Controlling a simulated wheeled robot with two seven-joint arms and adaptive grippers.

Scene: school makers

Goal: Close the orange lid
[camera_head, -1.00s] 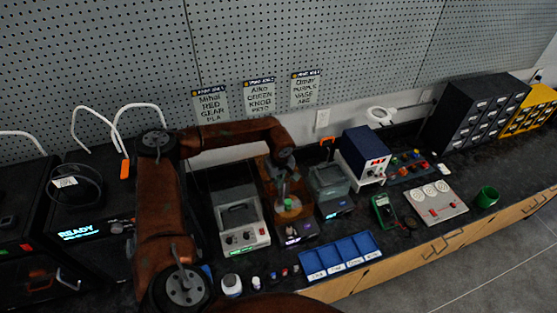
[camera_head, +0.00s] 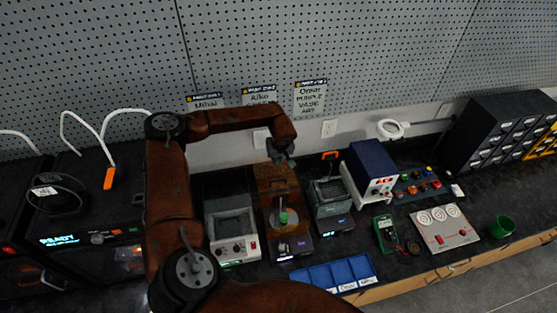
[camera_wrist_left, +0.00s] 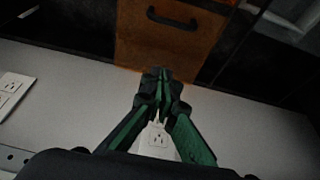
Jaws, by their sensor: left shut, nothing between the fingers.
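The orange lid (camera_head: 268,178) is a see-through orange-brown panel, raised at the back of the middle machine (camera_head: 290,247). A green piece (camera_head: 284,217) stands on a round plate inside that machine. In the left wrist view the lid (camera_wrist_left: 168,45) shows as an orange panel with a dark handle (camera_wrist_left: 186,17). My left gripper (camera_head: 283,161) is shut and empty at the lid's upper edge. In the left wrist view its fingertips (camera_wrist_left: 160,75) overlap the lid's near edge; contact cannot be told. My right gripper is not in view.
A grey machine (camera_head: 243,250) stands left of the middle machine, and another (camera_head: 334,222) stands right. A blue tray (camera_head: 342,280) lies in front. A pegboard wall (camera_head: 340,60) rises behind, with outlets. A multimeter (camera_head: 386,234) lies to the right.

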